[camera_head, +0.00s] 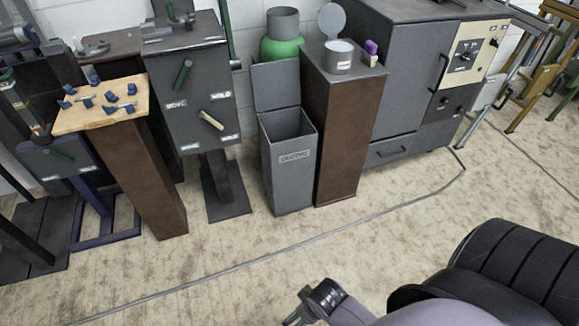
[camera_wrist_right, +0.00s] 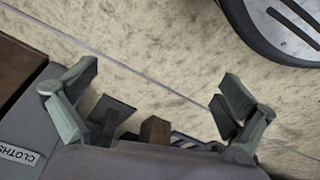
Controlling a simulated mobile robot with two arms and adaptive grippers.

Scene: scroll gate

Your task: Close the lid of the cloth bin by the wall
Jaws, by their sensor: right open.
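The cloth bin (camera_head: 285,175) is a tall grey box standing on the floor by the wall, with a label on its front. Its flat grey lid (camera_head: 276,86) stands up at the back, so the bin is open and its dark inside shows. In the right wrist view the grey bin with its CLOTHS label (camera_wrist_right: 18,155) shows at the lower left edge. My right gripper (camera_wrist_right: 160,80) has its fingers spread wide with nothing between them, over the floor and apart from the bin. My left gripper is not in view.
A brown pedestal (camera_head: 337,140) with a grey open can (camera_head: 338,58) and purple-capped bottle (camera_head: 370,52) stands right of the bin. A panel stand (camera_head: 190,95) is to its left, and a green cylinder (camera_head: 282,48) behind. The floor in front is clear except for a thin line.

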